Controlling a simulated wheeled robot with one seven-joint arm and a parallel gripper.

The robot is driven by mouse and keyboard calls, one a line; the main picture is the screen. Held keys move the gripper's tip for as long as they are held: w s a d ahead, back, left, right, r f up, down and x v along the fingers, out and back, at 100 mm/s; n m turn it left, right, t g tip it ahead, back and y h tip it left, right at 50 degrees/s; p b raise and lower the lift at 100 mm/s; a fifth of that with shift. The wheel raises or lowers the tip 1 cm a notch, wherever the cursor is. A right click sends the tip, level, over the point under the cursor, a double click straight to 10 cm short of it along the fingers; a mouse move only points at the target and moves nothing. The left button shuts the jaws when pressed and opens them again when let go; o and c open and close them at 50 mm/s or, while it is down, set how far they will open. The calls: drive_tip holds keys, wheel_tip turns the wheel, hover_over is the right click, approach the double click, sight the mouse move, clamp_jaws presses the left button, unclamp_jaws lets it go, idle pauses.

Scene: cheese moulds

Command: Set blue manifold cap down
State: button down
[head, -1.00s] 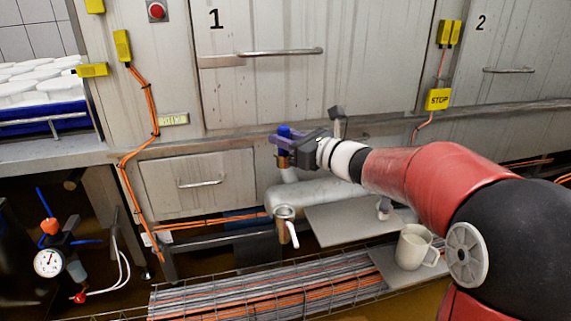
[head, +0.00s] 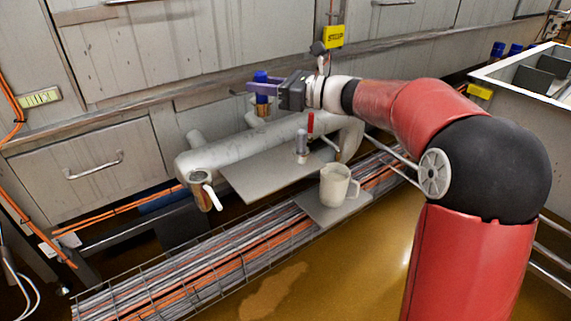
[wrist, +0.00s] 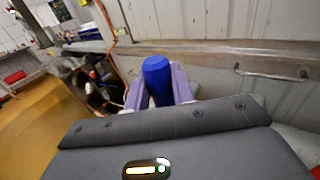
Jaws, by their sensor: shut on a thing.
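The blue manifold cap (head: 262,76) is upright, with a brass-coloured part showing under it. My gripper (head: 262,88) is shut on the cap, its purple fingers either side. In the wrist view the cap (wrist: 157,78) stands between the fingers (wrist: 158,92). The pale grey manifold pipe (head: 235,148) runs below. The cap is over the pipe's far side, by a short upright stub; I cannot tell whether it touches.
A grey plate (head: 255,181) lies in front of the pipe, with a metal cylinder (head: 301,146) by its right edge. A red handle (head: 310,123) rises near it. A pale jug (head: 336,186) stands on a lower plate (head: 318,211) above the cable tray (head: 215,255).

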wheel_tip(320, 180, down, 18)
drive_tip(key=shift+a+f+b, duration=0.1)
drive_tip(key=shift+b, duration=1.1)
drive_tip(key=shift+f, duration=0.1)
drive_tip(key=c, duration=1.6)
unclamp_jaws()
drive_tip(key=shift+f, duration=0.1)
drive_tip(key=shift+c, duration=0.2)
drive_tip(key=o, duration=0.5)
drive_tip(key=shift+c, duration=0.2)
